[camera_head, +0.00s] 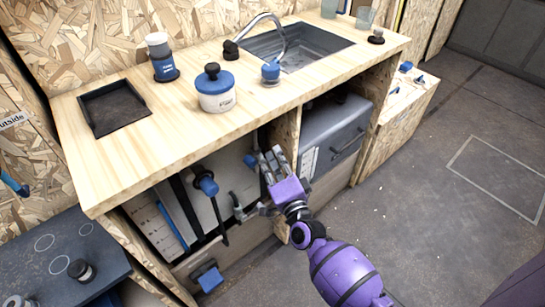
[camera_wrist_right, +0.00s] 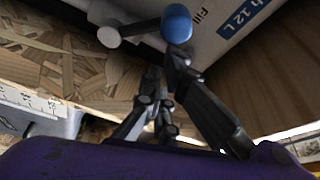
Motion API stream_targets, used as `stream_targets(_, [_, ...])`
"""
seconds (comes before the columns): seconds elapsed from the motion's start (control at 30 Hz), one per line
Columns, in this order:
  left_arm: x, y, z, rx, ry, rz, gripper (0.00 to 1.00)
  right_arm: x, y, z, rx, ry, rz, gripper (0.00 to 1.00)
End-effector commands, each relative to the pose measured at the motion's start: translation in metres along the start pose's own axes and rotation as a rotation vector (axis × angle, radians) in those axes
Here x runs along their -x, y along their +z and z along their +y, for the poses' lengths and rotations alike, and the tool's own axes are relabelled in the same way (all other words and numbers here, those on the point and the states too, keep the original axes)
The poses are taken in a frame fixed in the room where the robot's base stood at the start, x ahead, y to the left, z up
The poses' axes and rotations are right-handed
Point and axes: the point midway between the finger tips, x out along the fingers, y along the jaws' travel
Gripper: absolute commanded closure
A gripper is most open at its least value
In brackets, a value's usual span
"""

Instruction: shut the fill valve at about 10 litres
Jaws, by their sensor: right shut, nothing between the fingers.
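My right gripper (camera_head: 270,160) reaches under the counter from the right and is shut and empty, close to the front of the pale tank (camera_head: 200,213). In the right wrist view its dark fingers (camera_wrist_right: 158,100) are together, just below a blue knob (camera_wrist_right: 176,23) on a dark stem. A bar with a pale round end sticks out to the left of the knob. Lettering with "Fill" and "12 L" is on the pale surface behind. Touching or apart, I cannot tell. The tank's front has a scale with a blue strip (camera_head: 171,226); I cannot read the level.
The wooden counter (camera_head: 150,140) above holds a sink, a tap, a blue-lidded jar (camera_head: 215,88) and a blue-and-white bottle (camera_head: 161,57). A black hose with a blue fitting (camera_head: 207,185) hangs by the tank. A grey box (camera_head: 335,130) stands right of the divider. The floor at right is clear.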

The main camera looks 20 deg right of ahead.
Motion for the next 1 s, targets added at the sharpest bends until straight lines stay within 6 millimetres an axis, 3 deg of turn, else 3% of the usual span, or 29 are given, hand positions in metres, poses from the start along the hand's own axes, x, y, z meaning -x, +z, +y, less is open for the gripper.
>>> stream_targets(0.37, [-0.003,0.009,0.0,0.002,0.0,-0.013,1.0,0.002,0.005,0.001,0.062,-0.021,-0.002,1.0])
stream_targets(1.0, [-0.019,0.039,-0.003,0.022,-0.008,-0.049,1.0,0.013,0.036,0.005,0.54,-0.188,-0.002,1.0])
